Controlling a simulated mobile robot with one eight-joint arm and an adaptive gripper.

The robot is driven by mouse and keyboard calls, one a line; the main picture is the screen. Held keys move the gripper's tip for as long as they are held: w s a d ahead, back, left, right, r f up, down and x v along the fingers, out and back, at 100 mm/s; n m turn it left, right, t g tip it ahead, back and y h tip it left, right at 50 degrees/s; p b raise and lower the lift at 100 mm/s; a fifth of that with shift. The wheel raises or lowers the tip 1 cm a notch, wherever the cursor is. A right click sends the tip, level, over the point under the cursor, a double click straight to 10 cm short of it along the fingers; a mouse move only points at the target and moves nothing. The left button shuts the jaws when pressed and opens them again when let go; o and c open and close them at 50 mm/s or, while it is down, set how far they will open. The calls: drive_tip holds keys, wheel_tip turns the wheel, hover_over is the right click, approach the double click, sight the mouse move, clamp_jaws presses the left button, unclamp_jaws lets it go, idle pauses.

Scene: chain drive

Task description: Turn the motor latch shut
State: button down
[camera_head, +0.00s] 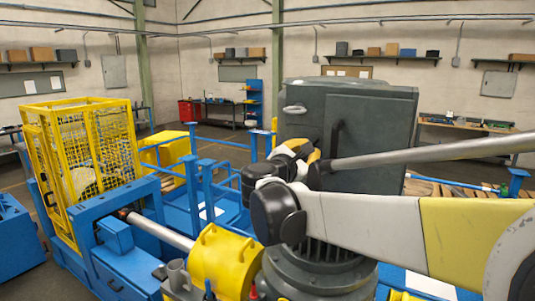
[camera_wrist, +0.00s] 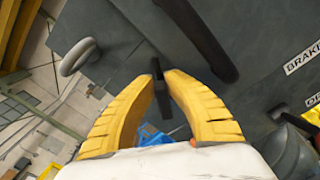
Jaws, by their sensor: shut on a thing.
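The dark grey motor housing (camera_head: 365,110) stands behind my arm in the head view and fills the background of the wrist view (camera_wrist: 120,30). In the wrist view, a thin black bar, which looks like the latch (camera_wrist: 156,70), sits between the yellow fingers of my gripper (camera_wrist: 160,80). The fingers are closed in on the bar near their tips. Its other end and its exact angle cannot be made out. In the head view my gripper (camera_head: 307,150) is at the housing's front face, and my arm hides the latch.
A pale ring (camera_wrist: 77,57) and a black curved handle (camera_wrist: 203,38) project from the housing near my gripper. A BRAKE label (camera_wrist: 303,57) is at right. A yellow drum guard (camera_head: 226,262), a blue frame (camera_head: 130,255) and a yellow mesh cage (camera_head: 85,155) stand left.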

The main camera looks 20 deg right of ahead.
drive_tip(key=m, duration=0.2)
drive_tip(key=m+b, duration=0.1)
drive_tip(key=f+m+b, duration=0.1)
drive_tip(key=m, duration=0.1)
drive_tip(key=shift+s+d+m, duration=0.25)
drive_tip(key=shift+s+m, duration=0.05)
drive_tip(key=shift+s, duration=0.05)
drive_tip(key=m+b, duration=0.1)
drive_tip(key=m, duration=0.1)
drive_tip(key=f+m+b, duration=0.1)
drive_tip(key=m, duration=0.2)
drive_tip(key=shift+s+d, duration=0.1)
drive_tip(key=shift+m, duration=0.4)
drive_tip(key=c, duration=1.4)
unclamp_jaws()
drive_tip(key=shift+f, duration=0.1)
drive_tip(key=v, duration=1.2)
